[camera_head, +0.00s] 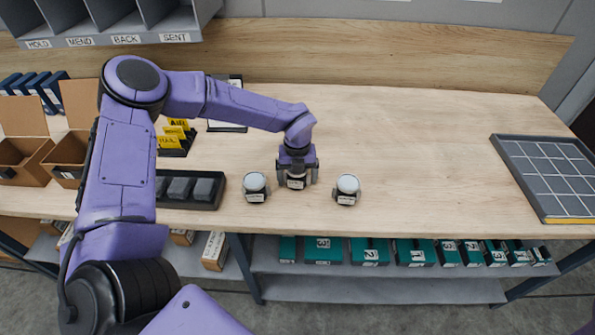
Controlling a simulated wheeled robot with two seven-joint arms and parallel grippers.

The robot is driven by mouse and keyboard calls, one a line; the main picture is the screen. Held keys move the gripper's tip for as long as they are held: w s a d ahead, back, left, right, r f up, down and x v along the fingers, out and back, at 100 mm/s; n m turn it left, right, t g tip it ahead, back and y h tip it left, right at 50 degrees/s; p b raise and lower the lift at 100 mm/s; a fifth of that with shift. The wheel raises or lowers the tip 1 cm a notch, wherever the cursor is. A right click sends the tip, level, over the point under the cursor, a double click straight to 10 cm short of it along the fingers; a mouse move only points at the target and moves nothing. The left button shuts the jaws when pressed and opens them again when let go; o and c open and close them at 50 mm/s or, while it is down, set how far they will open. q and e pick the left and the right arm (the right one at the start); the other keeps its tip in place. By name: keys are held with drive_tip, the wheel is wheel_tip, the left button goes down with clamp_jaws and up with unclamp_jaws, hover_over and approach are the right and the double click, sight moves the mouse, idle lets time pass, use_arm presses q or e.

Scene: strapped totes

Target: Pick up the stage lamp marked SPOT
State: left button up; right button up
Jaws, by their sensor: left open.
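Three small stage lamps with pale round tops, dark bodies and white labels stand upright in a row near the table's front edge. They are a left lamp (255,187), a middle lamp (296,183) and a right lamp (346,189). The label words are too small to read, so I cannot tell which is marked SPOT. My left gripper (297,178) points down over the middle lamp, with its open fingers on either side of it. The gripper hides the top of that lamp. I cannot tell whether the fingers touch it. My right gripper is out of view.
The wooden table (430,150) is clear behind and right of the lamps. A gridded grey tray (509,156) lies at the right. A black tray (207,204) with grey blocks, yellow cards (176,130) and cardboard boxes (22,152) stand left. Labelled shelf compartments (124,40) hang upper left.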

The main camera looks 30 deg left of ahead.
use_arm(q)
drive_tip(key=shift+s+d, duration=0.1)
drive_tip(key=shift+s, duration=0.05)
drive_tip(key=shift+c, duration=1)
drive_tip(key=c, duration=1)
